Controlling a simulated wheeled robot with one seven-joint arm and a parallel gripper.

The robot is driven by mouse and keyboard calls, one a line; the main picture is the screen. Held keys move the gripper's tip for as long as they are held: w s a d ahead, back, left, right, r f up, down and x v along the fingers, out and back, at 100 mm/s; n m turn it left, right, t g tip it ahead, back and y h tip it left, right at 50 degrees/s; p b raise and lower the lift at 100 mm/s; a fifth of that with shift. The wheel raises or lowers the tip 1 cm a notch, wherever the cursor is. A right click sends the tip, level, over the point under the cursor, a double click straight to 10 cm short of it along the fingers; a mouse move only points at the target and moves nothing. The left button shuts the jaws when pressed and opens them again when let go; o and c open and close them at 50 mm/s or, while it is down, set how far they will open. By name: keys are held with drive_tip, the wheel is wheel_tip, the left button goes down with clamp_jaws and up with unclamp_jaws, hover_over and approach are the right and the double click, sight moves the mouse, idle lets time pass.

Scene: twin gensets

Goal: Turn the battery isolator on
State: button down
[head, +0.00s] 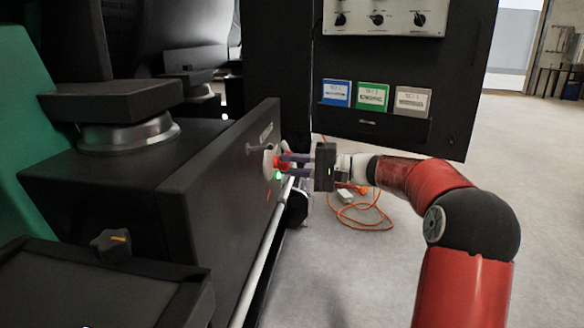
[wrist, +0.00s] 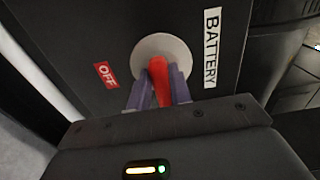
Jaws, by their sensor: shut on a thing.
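The battery isolator has a red handle (wrist: 158,80) on a pale round plate (wrist: 178,47), set in a dark panel. A white label reading BATTERY (wrist: 211,48) and a red label reading OFF (wrist: 106,75) flank it in the wrist view. My gripper (wrist: 160,90) is shut on the red handle, with a purple finger on each side. In the head view my gripper (head: 284,164) reaches the isolator from the right, and the red handle (head: 277,162) shows partly between its fingers. A small green spot (head: 277,176) glows just below the handle. Any ON label is not visible.
A dark cabinet (head: 460,90) with knobs and blue, green and grey cards stands behind my arm. A pale rail (head: 262,255) runs below the isolator panel. An orange cable (head: 375,222) lies on the floor. Open floor (head: 345,280) lies to the right.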

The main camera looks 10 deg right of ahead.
drive_tip(key=c, duration=1.3)
unclamp_jaws()
drive_tip(key=p+v, duration=0.1)
drive_tip(key=v, duration=0.6)
drive_tip(key=shift+s+d, duration=0.15)
drive_tip(key=shift+d, duration=0.2)
